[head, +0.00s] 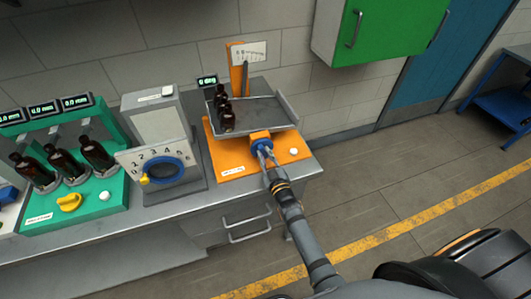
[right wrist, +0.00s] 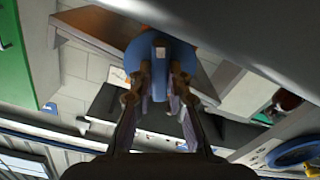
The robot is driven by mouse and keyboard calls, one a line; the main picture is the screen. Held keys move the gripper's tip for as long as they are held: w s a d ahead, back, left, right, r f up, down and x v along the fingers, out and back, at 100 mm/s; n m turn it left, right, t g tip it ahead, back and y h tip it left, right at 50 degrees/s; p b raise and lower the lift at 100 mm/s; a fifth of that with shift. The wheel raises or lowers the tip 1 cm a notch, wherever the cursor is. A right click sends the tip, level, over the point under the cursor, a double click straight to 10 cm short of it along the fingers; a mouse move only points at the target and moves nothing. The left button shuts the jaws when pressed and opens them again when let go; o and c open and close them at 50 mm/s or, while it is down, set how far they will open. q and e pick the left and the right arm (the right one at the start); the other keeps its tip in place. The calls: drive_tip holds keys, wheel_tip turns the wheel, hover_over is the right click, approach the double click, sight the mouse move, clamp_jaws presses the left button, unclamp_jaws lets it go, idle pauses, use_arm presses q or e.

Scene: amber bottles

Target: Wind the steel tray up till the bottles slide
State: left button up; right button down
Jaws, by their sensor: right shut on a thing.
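A row of dark amber bottles (head: 228,120) stands upright near the tray's left end. A blue knob (head: 262,147) is on the stand's front, below the tray. My right gripper (head: 265,153) is shut on this knob. In the right wrist view, the fingers (right wrist: 160,82) lie on both sides of the blue knob (right wrist: 158,55). My left gripper is not in view.
A scale plate (head: 248,53) and a small display (head: 207,81), seemingly reading 0 deg, are behind the tray. A grey dial box (head: 157,130) and a green stand (head: 100,200) with bottles are to the left. A green cabinet (head: 385,25) hangs at upper right.

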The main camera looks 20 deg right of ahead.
drive_tip(key=m+p, duration=0.2)
drive_tip(key=m, duration=0.2)
drive_tip(key=shift+r+m, duration=0.1)
drive_tip(key=shift+m, duration=0.3)
idle(0.4)
drive_tip(key=c, duration=1.3)
unclamp_jaws()
drive_tip(key=shift+s, duration=0.1)
drive_tip(key=shift+s+f, duration=0.2)
drive_tip(key=shift+s, duration=0.15)
drive_tip(key=s, duration=1.1)
drive_tip(key=shift+d+r, duration=0.1)
drive_tip(key=shift+d, duration=0.1)
